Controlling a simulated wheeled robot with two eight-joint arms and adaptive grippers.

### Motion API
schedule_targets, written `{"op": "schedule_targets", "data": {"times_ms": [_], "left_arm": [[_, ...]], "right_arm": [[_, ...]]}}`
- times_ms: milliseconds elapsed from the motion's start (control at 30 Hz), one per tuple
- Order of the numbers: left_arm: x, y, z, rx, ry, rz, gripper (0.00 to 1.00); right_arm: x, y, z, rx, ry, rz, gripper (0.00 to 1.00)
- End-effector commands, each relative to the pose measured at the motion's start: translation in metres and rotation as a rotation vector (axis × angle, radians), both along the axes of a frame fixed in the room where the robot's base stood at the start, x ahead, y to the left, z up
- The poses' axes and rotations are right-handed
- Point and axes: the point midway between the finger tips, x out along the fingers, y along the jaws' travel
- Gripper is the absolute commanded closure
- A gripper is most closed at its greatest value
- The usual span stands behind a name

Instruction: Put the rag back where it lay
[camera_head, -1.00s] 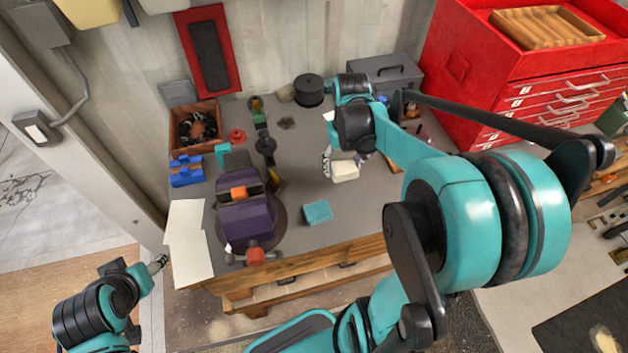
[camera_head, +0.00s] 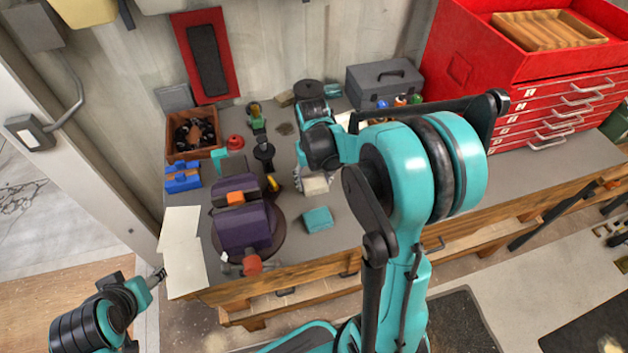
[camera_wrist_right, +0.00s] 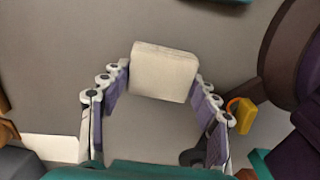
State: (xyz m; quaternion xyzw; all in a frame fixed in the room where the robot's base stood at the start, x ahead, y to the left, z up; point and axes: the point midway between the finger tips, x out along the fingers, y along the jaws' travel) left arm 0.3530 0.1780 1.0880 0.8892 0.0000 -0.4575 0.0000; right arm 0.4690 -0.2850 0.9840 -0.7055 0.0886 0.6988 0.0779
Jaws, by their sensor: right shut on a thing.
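A cream, block-shaped folded rag (camera_head: 315,185) is over the middle of the grey workbench (camera_head: 352,207). My right gripper (camera_head: 312,178) is shut on it, and the wrist view shows the rag (camera_wrist_right: 163,72) between the two fingertips (camera_wrist_right: 162,80). I cannot tell whether it touches the bench top or hangs just above it. A teal folded cloth (camera_head: 318,219) lies nearer the bench's front edge. My left gripper (camera_head: 158,276) is low at the left, off the bench beside the paper sheets; its fingers are too small to judge.
A purple vise (camera_head: 242,226) stands left of the rag. A wooden box (camera_head: 192,134), blue block (camera_head: 183,179) and grey toolbox (camera_head: 384,82) are farther back. White sheets (camera_head: 184,265) lie at the left front. Bare bench surrounds the teal cloth's right side.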

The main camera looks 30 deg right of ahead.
Motion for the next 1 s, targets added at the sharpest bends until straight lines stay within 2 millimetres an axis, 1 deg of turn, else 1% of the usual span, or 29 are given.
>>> {"op": "schedule_targets", "data": {"times_ms": [167, 200, 233, 267, 567, 667, 767, 1000], "left_arm": [[0.000, 0.000, -0.004, 0.000, 0.000, 0.000, 0.44], [0.000, 0.000, -0.003, 0.000, 0.000, 0.000, 0.44], [0.000, 0.000, -0.003, 0.000, 0.000, 0.000, 0.44], [0.000, 0.000, -0.003, 0.000, 0.000, 0.000, 0.44], [0.000, 0.000, -0.002, 0.000, 0.000, 0.000, 0.44], [0.000, 0.000, 0.003, 0.000, 0.000, 0.000, 0.44], [0.000, 0.000, 0.007, 0.000, 0.000, 0.000, 0.44], [0.000, 0.000, 0.023, 0.000, 0.000, 0.000, 0.44]], "right_arm": [[0.000, 0.000, -0.004, 0.000, 0.000, 0.000, 0.66], [0.000, 0.000, -0.003, 0.000, 0.000, 0.000, 0.31], [0.000, 0.000, -0.003, 0.000, 0.000, 0.000, 0.23], [0.000, 0.000, -0.003, 0.000, 0.000, 0.000, 0.18], [0.000, 0.000, -0.002, 0.000, 0.000, 0.000, 0.18], [0.000, 0.000, 0.004, 0.000, 0.000, 0.000, 0.18], [0.000, 0.000, 0.019, 0.000, 0.000, 0.000, 0.18], [-0.001, 0.001, 0.073, 0.000, 0.000, 0.000, 0.18]]}}
